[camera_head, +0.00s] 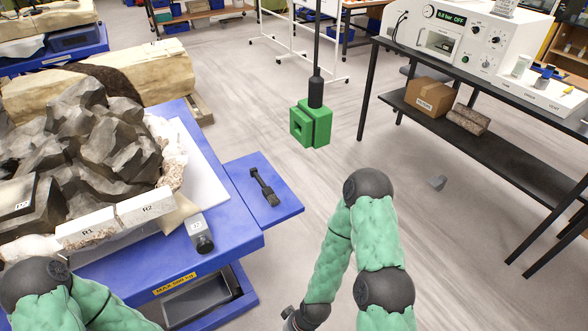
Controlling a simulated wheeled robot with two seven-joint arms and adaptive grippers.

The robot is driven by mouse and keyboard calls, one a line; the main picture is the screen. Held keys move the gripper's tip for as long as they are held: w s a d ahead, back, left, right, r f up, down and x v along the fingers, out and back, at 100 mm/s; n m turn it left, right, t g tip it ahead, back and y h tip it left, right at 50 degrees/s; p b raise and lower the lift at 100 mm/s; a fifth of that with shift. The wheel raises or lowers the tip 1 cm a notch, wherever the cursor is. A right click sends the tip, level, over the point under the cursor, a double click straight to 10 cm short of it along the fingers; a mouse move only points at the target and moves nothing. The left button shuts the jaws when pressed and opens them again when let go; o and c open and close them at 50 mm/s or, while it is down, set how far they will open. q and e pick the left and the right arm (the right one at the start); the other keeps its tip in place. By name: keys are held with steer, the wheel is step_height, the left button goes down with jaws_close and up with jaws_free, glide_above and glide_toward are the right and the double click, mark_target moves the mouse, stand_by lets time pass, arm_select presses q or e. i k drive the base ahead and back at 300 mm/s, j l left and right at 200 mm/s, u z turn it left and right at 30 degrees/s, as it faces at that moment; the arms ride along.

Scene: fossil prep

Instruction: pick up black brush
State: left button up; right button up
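A black brush-like tool (264,187) lies on the small blue side shelf (285,204) at the right of the blue cart, with nothing touching it that I can see. My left arm comes in at the bottom left corner; its gripper is outside the view. My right arm bends down at the lower middle, to the right of the shelf and apart from the brush. A dark joint of it is cut off by the bottom edge, and its gripper fingers are not visible.
The blue cart (222,210) carries grey rocks (85,135), labelled white blocks (146,205) and a grey-black device (201,234). A workbench (480,84) stands right; open floor lies between.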

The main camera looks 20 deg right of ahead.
mark_target(267, 192)
steer(key=i+l+u, duration=0.15)
steer(key=l+u, duration=0.25)
steer(key=l, duration=0.6)
steer(key=l+u, duration=0.45)
steer(key=l, duration=0.5)
